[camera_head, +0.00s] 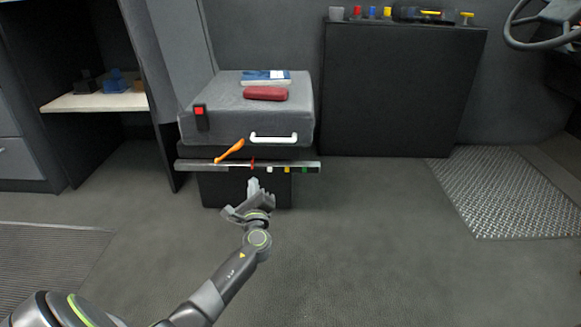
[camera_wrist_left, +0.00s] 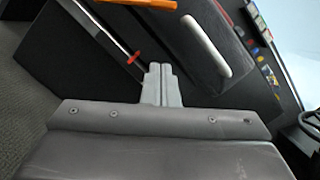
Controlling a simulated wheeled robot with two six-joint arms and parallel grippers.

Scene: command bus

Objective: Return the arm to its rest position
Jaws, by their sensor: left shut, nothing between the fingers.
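My left arm comes in from the lower left in the head view and reaches toward the grey seat box (camera_head: 200,128). My left gripper (camera_head: 253,186) is shut and empty, in front of the narrow rail (camera_head: 310,167) below the seat. In the left wrist view the closed fingers (camera_wrist_left: 161,84) lie side by side with nothing between them. The white handle (camera_head: 273,139) is above the gripper; it also shows in the wrist view (camera_wrist_left: 207,45). My right gripper is not in view.
An orange tool (camera_head: 230,151) and several small coloured pieces sit along the rail. A red case (camera_head: 265,93) and a blue-and-white booklet (camera_head: 265,76) lie on the seat. A dark cabinet (camera_head: 395,90) stands right of it. The floor (camera_head: 370,240) to the right is clear.

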